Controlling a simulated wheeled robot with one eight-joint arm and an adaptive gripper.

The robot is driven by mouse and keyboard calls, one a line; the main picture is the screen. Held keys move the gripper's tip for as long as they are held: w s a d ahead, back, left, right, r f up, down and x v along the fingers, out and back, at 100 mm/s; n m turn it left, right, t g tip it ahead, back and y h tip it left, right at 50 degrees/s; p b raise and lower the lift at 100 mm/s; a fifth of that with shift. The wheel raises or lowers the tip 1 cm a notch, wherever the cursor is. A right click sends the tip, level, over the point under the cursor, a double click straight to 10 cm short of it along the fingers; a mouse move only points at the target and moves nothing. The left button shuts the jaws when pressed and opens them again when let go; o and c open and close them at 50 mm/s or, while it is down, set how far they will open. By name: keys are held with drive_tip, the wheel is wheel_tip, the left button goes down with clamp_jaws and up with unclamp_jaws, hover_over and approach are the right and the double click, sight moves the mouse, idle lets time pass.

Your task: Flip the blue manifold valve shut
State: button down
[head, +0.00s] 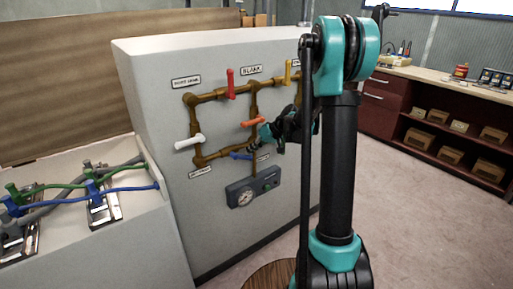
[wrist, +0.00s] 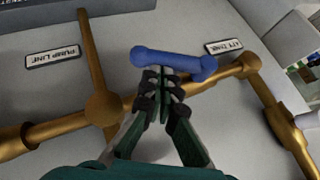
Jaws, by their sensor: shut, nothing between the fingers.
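The blue manifold valve (wrist: 172,60) shows in the wrist view as a blue lever bar lying across the picture just past my fingertips. Part of its blue body below is hidden behind the fingers. In the head view the blue lever (head: 240,156) sits low on the brass pipework, partly hidden by my gripper. My gripper (wrist: 160,78) is shut and empty, its fingertips right by the lever's middle. I cannot tell whether they touch it. In the head view my gripper (head: 266,133) is in front of the panel, just above and right of the lever.
Red (head: 230,84), yellow (head: 288,72), orange (head: 252,123) and white (head: 188,142) levers sit on the same brass pipes. A gauge box (head: 253,187) is fixed below. A bench with hoses (head: 90,190) stands left; open floor (head: 420,200) lies right.

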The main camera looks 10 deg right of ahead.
sight(250, 157)
wheel_tip(250, 157, down, 3)
drive_tip(key=m+g+y, duration=0.1)
drive_tip(key=y, duration=0.2)
drive_tip(key=shift+m+y, duration=0.3)
drive_tip(key=shift+a+f, duration=0.1)
drive_tip(key=shift+f, duration=0.2)
drive_tip(key=shift+s+a+f, duration=0.4)
drive_tip(key=shift+a+f, duration=0.2)
drive_tip(key=shift+f, duration=0.2)
drive_tip(key=shift+s+a+f, duration=0.35)
drive_tip(key=shift+a+f, duration=0.25)
drive_tip(key=shift+f, duration=0.2)
